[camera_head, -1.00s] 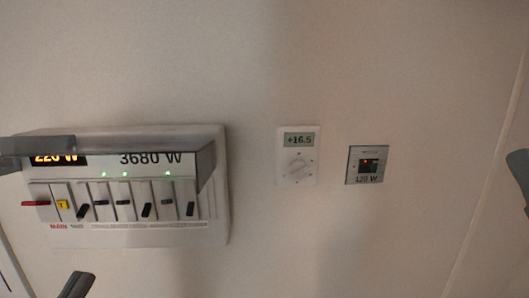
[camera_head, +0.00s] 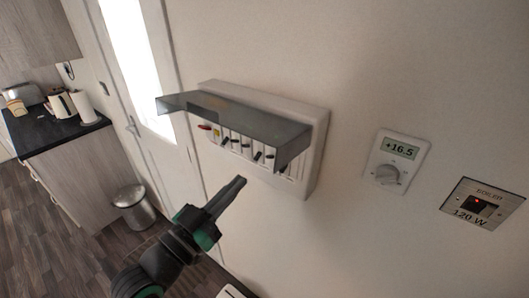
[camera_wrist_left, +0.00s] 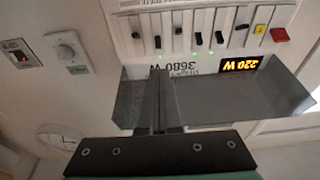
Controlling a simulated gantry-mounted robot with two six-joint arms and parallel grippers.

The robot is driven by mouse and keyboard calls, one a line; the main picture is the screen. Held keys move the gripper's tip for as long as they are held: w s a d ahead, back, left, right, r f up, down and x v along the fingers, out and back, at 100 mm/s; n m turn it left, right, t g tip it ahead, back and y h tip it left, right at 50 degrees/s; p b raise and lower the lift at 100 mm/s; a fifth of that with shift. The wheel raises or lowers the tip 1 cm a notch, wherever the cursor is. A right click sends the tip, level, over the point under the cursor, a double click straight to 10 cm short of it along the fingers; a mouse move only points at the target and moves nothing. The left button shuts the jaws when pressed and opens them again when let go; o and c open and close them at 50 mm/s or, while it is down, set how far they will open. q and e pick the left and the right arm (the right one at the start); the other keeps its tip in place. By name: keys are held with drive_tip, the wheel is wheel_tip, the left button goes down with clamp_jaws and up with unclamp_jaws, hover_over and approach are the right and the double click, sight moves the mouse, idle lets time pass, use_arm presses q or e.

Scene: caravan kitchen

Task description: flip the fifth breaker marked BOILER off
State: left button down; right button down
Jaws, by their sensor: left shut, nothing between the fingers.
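The white breaker box (camera_head: 318,150) is on the wall with its smoky cover (camera_head: 235,118) raised. In the left wrist view it appears upside down. The fifth black lever after the red and yellow ones (camera_wrist_left: 157,43) is in the up position, with a green light lit beside it. It also shows under the cover in the head view (camera_head: 270,156). Its label is not readable. My left gripper (camera_head: 240,182) is shut and empty, below and in front of the box, apart from the levers. Its fingertips (camera_wrist_left: 160,75) line up roughly with the fifth lever. My right gripper is out of view.
The raised cover juts out above the levers. A thermostat (camera_head: 386,175) reading +16.5 and a BOILER plate (camera_head: 477,208) reading 120 W are right of the box. A door, bin (camera_head: 133,207) and counter (camera_head: 55,130) are left. A round clock (camera_wrist_left: 60,137) shows in the wrist view.

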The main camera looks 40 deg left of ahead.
sight(270, 156)
use_arm(q)
drive_tip(key=shift+w, duration=0.15)
drive_tip(key=p+x, duration=0.2)
drive_tip(key=x, duration=0.7)
drive_tip(key=shift+w+r+p, duration=0.1)
drive_tip(key=shift+w+p, duration=0.25)
